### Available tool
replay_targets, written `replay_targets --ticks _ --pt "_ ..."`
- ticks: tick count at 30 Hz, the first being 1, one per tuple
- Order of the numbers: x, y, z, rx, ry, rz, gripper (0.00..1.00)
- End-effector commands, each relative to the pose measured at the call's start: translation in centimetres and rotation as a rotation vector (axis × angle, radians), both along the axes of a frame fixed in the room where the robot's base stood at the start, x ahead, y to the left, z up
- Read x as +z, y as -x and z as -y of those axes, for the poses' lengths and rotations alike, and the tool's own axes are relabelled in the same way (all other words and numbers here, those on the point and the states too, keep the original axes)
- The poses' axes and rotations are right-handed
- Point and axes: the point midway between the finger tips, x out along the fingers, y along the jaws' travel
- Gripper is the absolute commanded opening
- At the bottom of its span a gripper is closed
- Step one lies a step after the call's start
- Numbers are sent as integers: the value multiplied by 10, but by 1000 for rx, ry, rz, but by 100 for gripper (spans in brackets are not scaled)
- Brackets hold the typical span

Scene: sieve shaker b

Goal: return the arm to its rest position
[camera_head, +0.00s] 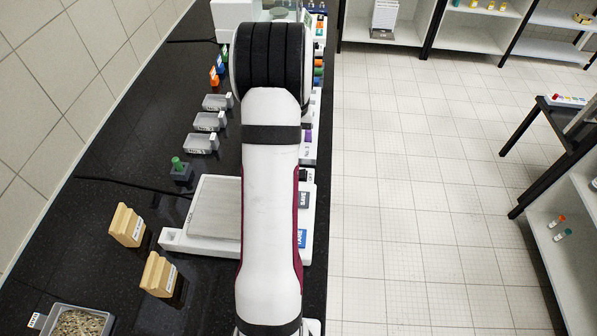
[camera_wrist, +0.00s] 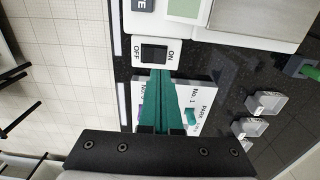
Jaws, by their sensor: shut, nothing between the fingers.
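My gripper (camera_wrist: 160,75) shows in the wrist view with its teal fingers together and nothing between them. Its tips appear just below a black rocker switch (camera_wrist: 154,52) marked ON and OFF in the picture. I cannot tell whether they touch the switch's white housing. A white sheet or panel (camera_wrist: 207,97) with printed labels lies partly behind the fingers. In the head view my white arm stretches up the picture over the bench, and my gripper is hidden there.
The black bench (camera_head: 100,185) holds a device with a metal plate (camera_head: 213,208), grey trays (camera_head: 200,143), a green-topped item (camera_head: 180,168), wooden blocks (camera_head: 127,226) and a tray of grains (camera_head: 47,325). A tiled wall stands left; open floor (camera_head: 420,200) lies right, with shelves beyond.

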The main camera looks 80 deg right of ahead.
Motion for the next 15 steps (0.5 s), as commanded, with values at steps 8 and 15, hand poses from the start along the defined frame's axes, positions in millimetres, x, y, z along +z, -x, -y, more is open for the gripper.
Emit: replay_targets --ticks 8,15 --pt "3 0 0 0 1 0 0" --pt "7 -11 -4 18 1 2 0"
